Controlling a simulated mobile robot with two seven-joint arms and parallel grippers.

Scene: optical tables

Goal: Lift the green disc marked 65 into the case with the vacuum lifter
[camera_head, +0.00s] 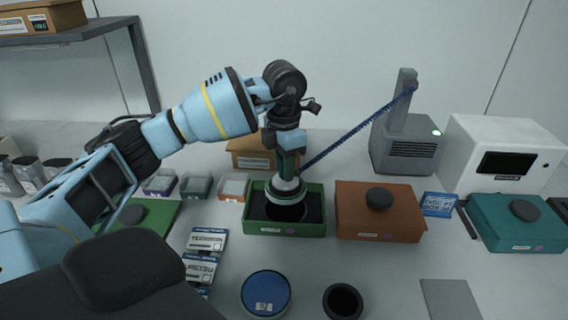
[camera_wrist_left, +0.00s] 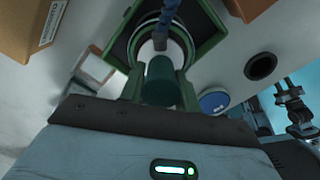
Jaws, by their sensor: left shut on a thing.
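My left gripper (camera_head: 289,150) is shut on the green handle of the vacuum lifter (camera_head: 288,168); the handle also shows in the left wrist view (camera_wrist_left: 160,82). The lifter is upright, with its pale suction cup over the open green case (camera_head: 260,228). A green-edged disc (camera_head: 273,193) appears to be under the cup, inside or just above the case's dark interior; its marking cannot be read and any gap beneath is unclear. My right gripper (camera_wrist_left: 293,105) shows small at the right of the left wrist view, its jaws unclear.
A blue hose (camera_head: 355,135) runs from the lifter to the grey pump (camera_head: 408,145). A closed orange case (camera_head: 380,220) stands right of the green one. In front are a blue disc (camera_head: 266,292) and a black round holder (camera_head: 342,302). Small trays (camera_head: 196,187) stand left.

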